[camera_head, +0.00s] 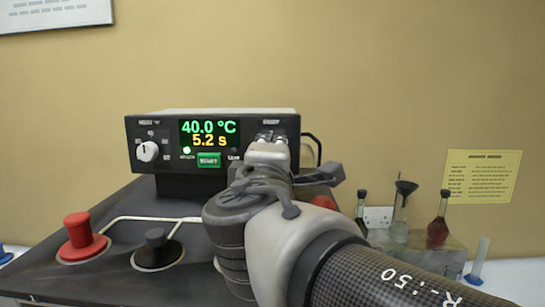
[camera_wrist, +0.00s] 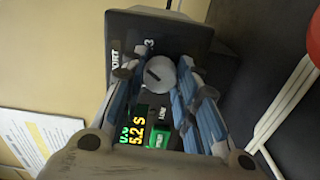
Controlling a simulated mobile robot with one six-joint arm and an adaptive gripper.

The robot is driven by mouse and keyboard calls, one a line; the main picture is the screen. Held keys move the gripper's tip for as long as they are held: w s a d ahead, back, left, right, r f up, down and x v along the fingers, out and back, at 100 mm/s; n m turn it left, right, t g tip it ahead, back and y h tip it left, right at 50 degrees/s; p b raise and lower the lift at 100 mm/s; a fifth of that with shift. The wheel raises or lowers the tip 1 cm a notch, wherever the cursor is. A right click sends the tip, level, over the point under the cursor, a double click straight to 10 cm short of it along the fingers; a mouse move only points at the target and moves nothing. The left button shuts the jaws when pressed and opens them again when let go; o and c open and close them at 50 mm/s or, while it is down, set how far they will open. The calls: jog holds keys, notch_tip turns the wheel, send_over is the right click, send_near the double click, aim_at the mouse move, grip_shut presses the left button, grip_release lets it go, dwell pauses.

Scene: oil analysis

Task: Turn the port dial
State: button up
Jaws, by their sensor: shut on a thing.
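The port dial (camera_wrist: 162,74) is a round grey knob with a dark pointer line, on the dark instrument front in the wrist view. A "PORT" label and a "3" show beside it. My gripper (camera_wrist: 160,84) has its blue-grey fingers on either side of the dial and is shut on it. In the head view my gripper (camera_head: 268,152) is at the right end of the instrument (camera_head: 220,118) and hides the dial there. The display (camera_head: 209,133) reads 40.0 °C and 5.2 s, above a green start button (camera_head: 208,160).
A white dial (camera_head: 147,151) is at the instrument's left. A red knob (camera_head: 80,232) and a black knob (camera_head: 156,240) stand on the dark bench in front. Bottles (camera_head: 438,222) and a funnel (camera_head: 404,188) stand at right. The wall is behind.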

jog(key=m, duration=0.5)
dwell(0.7)
jog(key=o, duration=1.1)
jog(key=s, duration=1.2)
jog(key=shift+a, duration=0.15)
